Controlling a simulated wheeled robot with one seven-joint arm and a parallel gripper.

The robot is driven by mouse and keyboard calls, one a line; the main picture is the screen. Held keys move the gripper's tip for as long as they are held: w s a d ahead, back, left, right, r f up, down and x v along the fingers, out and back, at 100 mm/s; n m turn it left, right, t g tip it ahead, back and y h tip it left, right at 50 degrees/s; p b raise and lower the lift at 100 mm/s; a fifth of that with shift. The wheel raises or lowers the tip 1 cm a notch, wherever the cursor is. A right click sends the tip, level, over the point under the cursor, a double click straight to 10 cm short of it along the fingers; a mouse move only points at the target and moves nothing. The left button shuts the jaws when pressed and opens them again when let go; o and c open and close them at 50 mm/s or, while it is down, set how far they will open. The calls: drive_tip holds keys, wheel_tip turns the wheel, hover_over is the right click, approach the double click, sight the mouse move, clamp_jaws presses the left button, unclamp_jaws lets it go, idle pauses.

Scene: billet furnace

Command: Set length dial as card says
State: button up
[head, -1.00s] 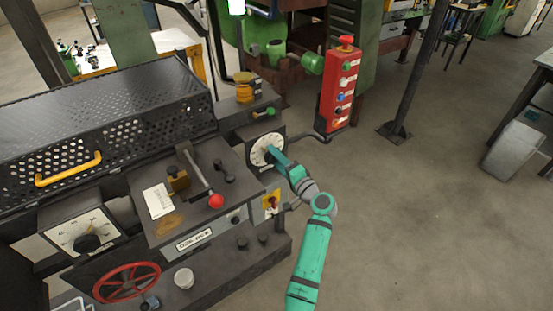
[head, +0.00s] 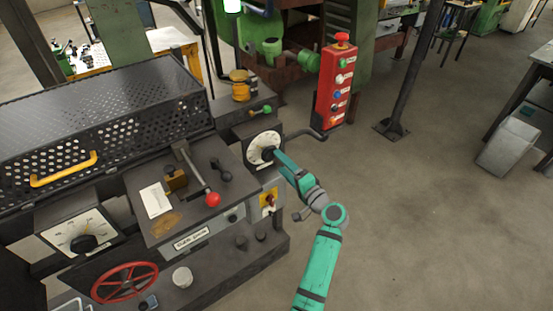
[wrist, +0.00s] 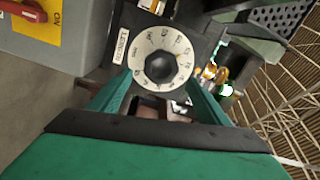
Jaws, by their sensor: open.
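The length dial (head: 262,148) is a white round scale with a black knob, on a dark box at the right end of the machine. In the wrist view the dial (wrist: 138,57) faces me, with its black knob (wrist: 160,67) in the middle and a "LENGTH" label (wrist: 122,46) beside it. My gripper (wrist: 157,88) is open, its two green fingers on either side of the lower part of the dial. I cannot tell whether they touch the knob. The card (head: 154,200), pale, lies on the machine's top plate; its writing is too small to read.
A second dial (head: 72,236) sits at the front left, above a red handwheel (head: 124,282). A red-knobbed lever (head: 213,199) stands on the top plate. A red button box (head: 337,85) is behind my arm. A yellow switch plate (head: 268,198) is below the dial.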

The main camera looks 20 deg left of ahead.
drive_tip(key=v, duration=0.5)
drive_tip(key=shift+s+a, duration=0.1)
drive_tip(key=shift+s, duration=0.05)
